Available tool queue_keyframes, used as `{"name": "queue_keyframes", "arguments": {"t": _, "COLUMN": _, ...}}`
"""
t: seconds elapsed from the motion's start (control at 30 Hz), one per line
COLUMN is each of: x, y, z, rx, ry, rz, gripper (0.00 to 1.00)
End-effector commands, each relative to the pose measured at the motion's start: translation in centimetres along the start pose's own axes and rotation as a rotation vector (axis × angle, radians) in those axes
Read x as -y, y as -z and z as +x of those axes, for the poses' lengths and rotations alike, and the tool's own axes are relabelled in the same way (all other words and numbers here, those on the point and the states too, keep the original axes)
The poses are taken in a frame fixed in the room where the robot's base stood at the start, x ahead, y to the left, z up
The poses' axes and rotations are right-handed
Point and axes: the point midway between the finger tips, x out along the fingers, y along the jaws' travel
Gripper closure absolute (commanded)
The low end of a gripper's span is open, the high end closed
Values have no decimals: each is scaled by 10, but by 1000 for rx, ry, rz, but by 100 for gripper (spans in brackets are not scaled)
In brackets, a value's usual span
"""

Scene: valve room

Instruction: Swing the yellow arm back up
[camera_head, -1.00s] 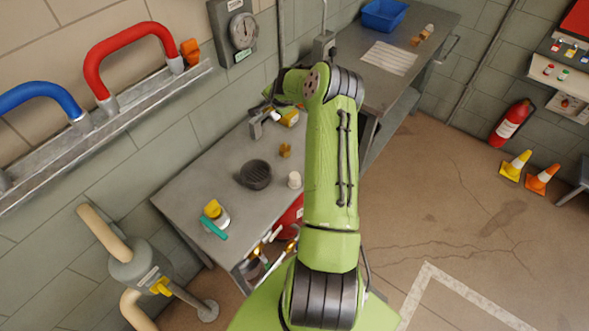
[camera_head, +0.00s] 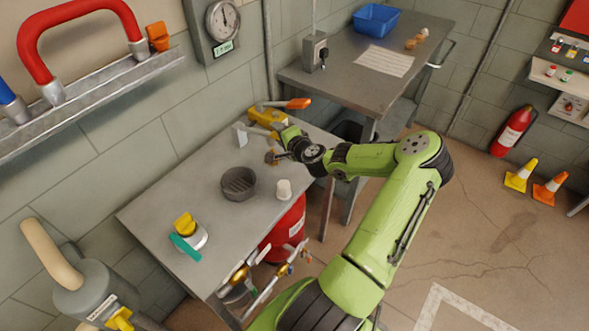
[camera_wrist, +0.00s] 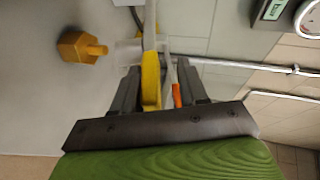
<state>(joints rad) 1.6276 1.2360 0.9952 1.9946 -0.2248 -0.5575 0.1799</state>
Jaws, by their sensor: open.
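A yellow device (camera_head: 266,117) with a grey bar and an orange-tipped handle (camera_head: 298,104) sits at the far end of the grey workbench (camera_head: 160,213). My gripper (camera_head: 277,152) is low over the bench, just in front of the device. In the wrist view my open gripper (camera_wrist: 158,85) has a long yellow bar (camera_wrist: 151,78) between its fingers, with gaps on both sides. A small orange tip (camera_wrist: 177,95) shows beside the bar near the right finger. The bar's far end and its pivot are unclear.
A brass hex piece (camera_wrist: 80,47) lies left of my fingers. A dark round dish (camera_head: 239,184), a white cup (camera_head: 284,190) and a yellow-capped, teal-handled item (camera_head: 189,235) stand on the bench. A second table (camera_head: 350,85) with a blue bin (camera_head: 377,20) is behind.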

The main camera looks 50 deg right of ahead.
Motion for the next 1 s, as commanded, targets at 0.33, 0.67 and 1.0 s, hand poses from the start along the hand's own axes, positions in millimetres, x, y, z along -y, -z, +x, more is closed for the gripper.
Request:
{"name": "queue_keyframes", "arguments": {"t": 0.33, "x": -36, "y": -4, "z": 3, "rx": -1, "ry": 128, "rz": 55, "gripper": 57}}
{"name": "queue_keyframes", "arguments": {"t": 0.67, "x": -59, "y": -7, "z": 7, "rx": 1, "ry": 247, "rz": 104, "gripper": 57}}
{"name": "queue_keyframes", "arguments": {"t": 1.0, "x": -73, "y": -7, "z": -23, "rx": -1, "ry": 310, "rz": 128, "gripper": 57}}
